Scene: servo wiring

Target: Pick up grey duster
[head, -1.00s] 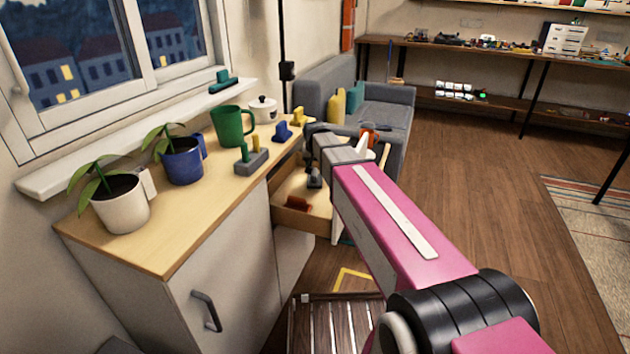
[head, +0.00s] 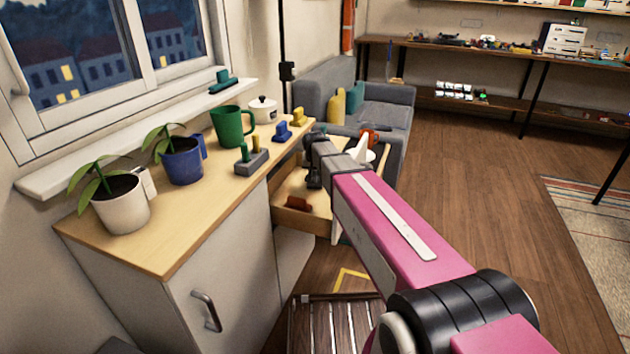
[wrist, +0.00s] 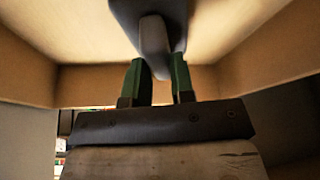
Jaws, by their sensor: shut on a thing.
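The grey duster (wrist: 152,48), a dark base with a lighter grey handle, shows at the top of the wrist view inside a wooden drawer. My gripper (wrist: 161,82) has green fingers on either side of the handle and is shut on it. In the head view the open drawer (head: 291,218) juts from the cabinet under the counter. The end of my arm is over it, and a dark shape there is too small to tell as gripper or duster.
A reddish-brown object (head: 298,203) lies at the drawer's front. The counter (head: 215,222) holds plant pots, a green mug (head: 228,127) and a grey block with pegs (head: 252,163). A grey sofa (head: 385,117) stands behind. Open floor lies to the right.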

